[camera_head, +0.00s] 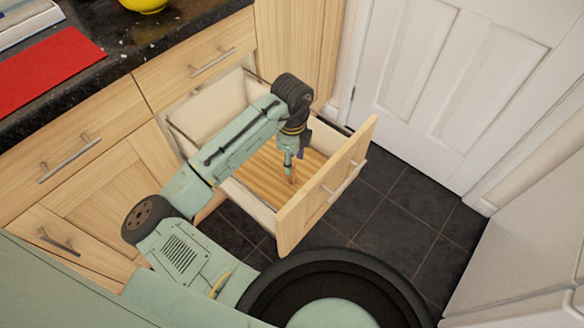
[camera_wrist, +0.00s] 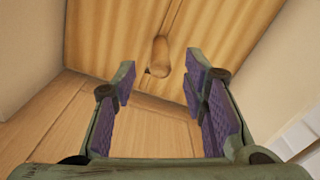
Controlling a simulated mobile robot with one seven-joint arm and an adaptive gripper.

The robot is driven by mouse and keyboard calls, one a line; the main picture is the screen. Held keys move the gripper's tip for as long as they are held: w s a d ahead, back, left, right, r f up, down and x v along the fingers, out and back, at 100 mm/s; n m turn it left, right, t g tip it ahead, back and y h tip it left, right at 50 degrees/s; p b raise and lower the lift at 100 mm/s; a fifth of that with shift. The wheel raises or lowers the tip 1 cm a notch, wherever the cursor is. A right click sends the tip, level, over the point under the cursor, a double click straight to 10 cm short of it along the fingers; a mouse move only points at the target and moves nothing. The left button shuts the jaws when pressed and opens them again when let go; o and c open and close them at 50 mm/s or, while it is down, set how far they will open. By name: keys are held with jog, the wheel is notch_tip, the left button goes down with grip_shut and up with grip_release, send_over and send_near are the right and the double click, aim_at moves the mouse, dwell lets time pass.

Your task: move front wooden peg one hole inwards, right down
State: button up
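A wooden peg (camera_wrist: 160,57) stands up from the wood-grained floor of the open drawer (camera_head: 262,165). In the wrist view it appears just beyond my fingertips, centred between them and apart from both. A small dark spot shows at its lower left; I cannot tell whether it is a hole or shadow. My gripper (camera_wrist: 159,78) is open and empty, with purple pads on both fingers. In the head view my gripper (camera_head: 289,160) points down into the drawer near its front panel. Other pegs and holes cannot be made out.
The drawer's front panel (camera_head: 327,186) and side walls enclose my gripper closely. A dark granite counter (camera_head: 115,42) with a red mat (camera_head: 45,68) lies at upper left. A white door (camera_head: 455,75) stands at right; the dark tiled floor (camera_head: 395,215) is clear.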

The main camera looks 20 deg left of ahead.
notch_tip(320, 180, up, 5)
jog(key=shift+r, duration=0.1)
dwell(0.7)
